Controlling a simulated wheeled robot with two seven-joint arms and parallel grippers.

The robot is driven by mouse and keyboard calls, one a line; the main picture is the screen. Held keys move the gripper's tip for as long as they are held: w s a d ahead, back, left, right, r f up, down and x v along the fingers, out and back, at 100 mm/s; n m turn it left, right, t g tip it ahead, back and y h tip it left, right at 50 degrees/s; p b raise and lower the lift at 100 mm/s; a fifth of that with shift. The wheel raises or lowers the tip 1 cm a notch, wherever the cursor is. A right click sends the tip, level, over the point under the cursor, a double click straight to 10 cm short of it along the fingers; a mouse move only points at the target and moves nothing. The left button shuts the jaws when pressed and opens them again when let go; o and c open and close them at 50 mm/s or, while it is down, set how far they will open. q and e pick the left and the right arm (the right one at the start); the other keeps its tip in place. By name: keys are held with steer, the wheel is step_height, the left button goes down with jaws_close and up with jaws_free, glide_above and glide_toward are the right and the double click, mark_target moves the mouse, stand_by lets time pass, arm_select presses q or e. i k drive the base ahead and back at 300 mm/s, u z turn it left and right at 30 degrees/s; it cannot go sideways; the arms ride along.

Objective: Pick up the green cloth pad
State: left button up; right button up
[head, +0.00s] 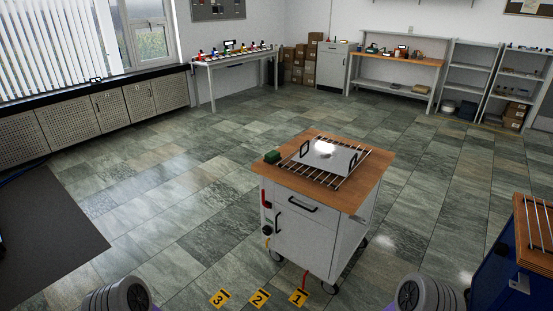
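The green cloth pad (272,157) is a small dark green block. It lies on the left corner of the wooden top of a white wheeled cart (303,232), beside a metal rack. No gripper is near it. Only rounded grey parts of my two arms show at the bottom edge, one on the left and one on the right. Neither of my grippers is in view, so I cannot see whether they are open or shut.
On the cart, a metal plate with two black handles (330,155) lies on a wire rack (349,178). A blue cabinet (503,270) stands at the right edge and a dark surface (45,235) at the left. Numbered yellow floor markers (260,298) lie before the cart. The tiled floor around is clear.

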mark_target(271, 157)
steer(key=u, duration=1)
steer(key=k, duration=1.25)
steer(key=u, duration=0.9)
steer(key=i, duration=1.05)
steer(key=z, duration=0.5)
steer(key=i, duration=2)
steer(key=z, duration=0.95)
steer(key=i, duration=1.7)
steer(key=z, duration=1.2)
